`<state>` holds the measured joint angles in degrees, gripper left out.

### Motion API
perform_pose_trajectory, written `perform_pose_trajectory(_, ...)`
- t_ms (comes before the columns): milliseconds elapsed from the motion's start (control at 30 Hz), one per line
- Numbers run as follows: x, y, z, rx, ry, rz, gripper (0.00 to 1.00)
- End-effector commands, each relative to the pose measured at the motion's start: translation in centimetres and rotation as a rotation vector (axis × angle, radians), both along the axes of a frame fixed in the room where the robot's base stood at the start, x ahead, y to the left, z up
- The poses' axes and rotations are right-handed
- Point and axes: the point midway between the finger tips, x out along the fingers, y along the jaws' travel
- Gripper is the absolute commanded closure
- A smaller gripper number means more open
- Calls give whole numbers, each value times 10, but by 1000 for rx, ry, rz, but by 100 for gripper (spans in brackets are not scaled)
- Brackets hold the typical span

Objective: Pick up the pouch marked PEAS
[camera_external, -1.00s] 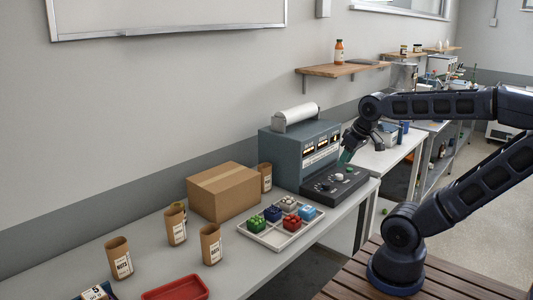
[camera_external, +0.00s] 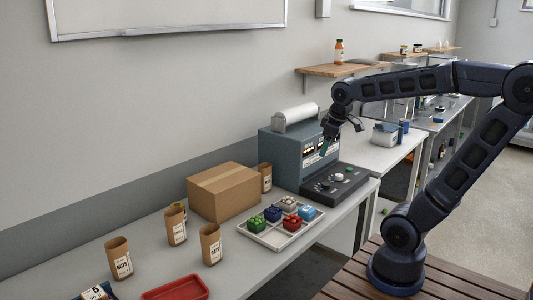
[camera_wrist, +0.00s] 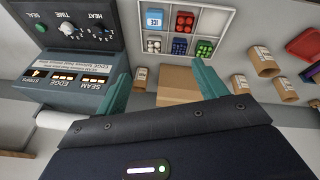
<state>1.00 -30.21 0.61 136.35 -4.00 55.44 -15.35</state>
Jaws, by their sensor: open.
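Several brown kraft pouches with white labels stand on the bench. The label print is too small to tell which says PEAS. In the wrist view, pouches (camera_wrist: 258,62) show at the right, and one pouch (camera_wrist: 140,78) shows between my fingers. My gripper (camera_external: 327,145) is open and empty in front of the sealer, well above the bench; its teal fingers (camera_wrist: 163,82) are spread.
The blue-grey sealer (camera_external: 292,160) with its dark control panel (camera_external: 340,186) stands at the bench's right end. A cardboard box (camera_external: 223,195) is left of it. A white divided tray (camera_external: 262,236) holds coloured blocks. A red tray (camera_external: 176,289) lies at the front.

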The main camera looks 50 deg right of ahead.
Motion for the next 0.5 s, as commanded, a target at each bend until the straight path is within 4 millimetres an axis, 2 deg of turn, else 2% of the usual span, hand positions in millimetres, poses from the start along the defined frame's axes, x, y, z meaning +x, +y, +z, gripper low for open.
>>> perform_pose_trajectory(33,14,-2,1,-19,17,32,29)
perform_pose_trajectory(267,73,-12,3,-110,83,204,29)
perform_pose_trajectory(500,137,-23,-6,-192,160,386,29)
